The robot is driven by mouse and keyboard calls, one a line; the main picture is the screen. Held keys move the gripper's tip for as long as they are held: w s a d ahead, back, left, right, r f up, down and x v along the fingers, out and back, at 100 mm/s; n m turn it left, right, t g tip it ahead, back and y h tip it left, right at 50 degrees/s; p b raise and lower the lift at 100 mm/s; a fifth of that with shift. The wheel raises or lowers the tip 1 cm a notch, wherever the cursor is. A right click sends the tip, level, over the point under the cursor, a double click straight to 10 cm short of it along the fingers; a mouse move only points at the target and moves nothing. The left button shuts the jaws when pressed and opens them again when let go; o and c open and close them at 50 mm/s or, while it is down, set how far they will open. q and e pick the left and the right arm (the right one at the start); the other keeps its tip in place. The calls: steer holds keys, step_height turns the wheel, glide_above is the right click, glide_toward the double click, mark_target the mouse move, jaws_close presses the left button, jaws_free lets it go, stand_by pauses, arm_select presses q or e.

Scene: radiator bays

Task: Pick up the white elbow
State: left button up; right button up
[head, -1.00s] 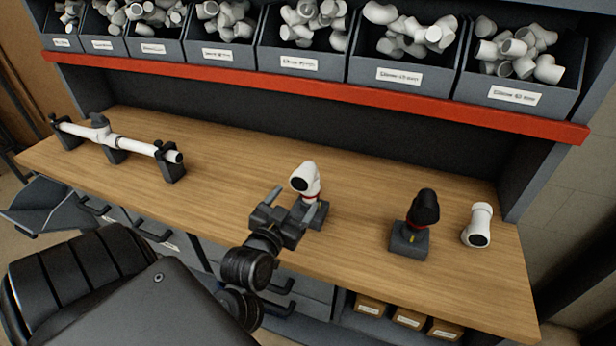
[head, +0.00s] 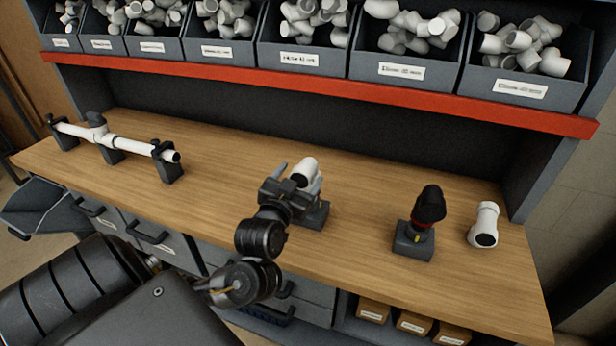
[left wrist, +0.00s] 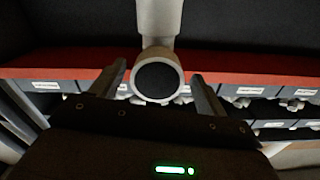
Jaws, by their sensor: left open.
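A white elbow (head: 304,169) sits upright on a small dark grey stand (head: 316,217) at the middle of the bench. My left gripper (head: 298,178) is open, with its fingers on either side of the elbow in the head view. In the left wrist view the white elbow (left wrist: 160,18) shows its dark round opening between the two spread fingers, with gaps visible at both sides. My gripper hides the elbow's lower part and some of the stand in the head view. Another white elbow-like fitting (head: 484,225) stands on the bench at the right. My right gripper is not in view.
A black elbow (head: 430,203) with a red ring sits on a second stand (head: 413,242). A white pipe assembly (head: 119,139) rests in black holders at the left. Bins of white fittings (head: 406,73) line the shelf above its red edge (head: 330,83). The bench's left-middle is clear.

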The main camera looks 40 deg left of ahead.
arm_select(q)
steer(key=x, duration=0.5)
steer(key=shift+d+f, duration=0.15)
steer(key=shift+f, duration=0.05)
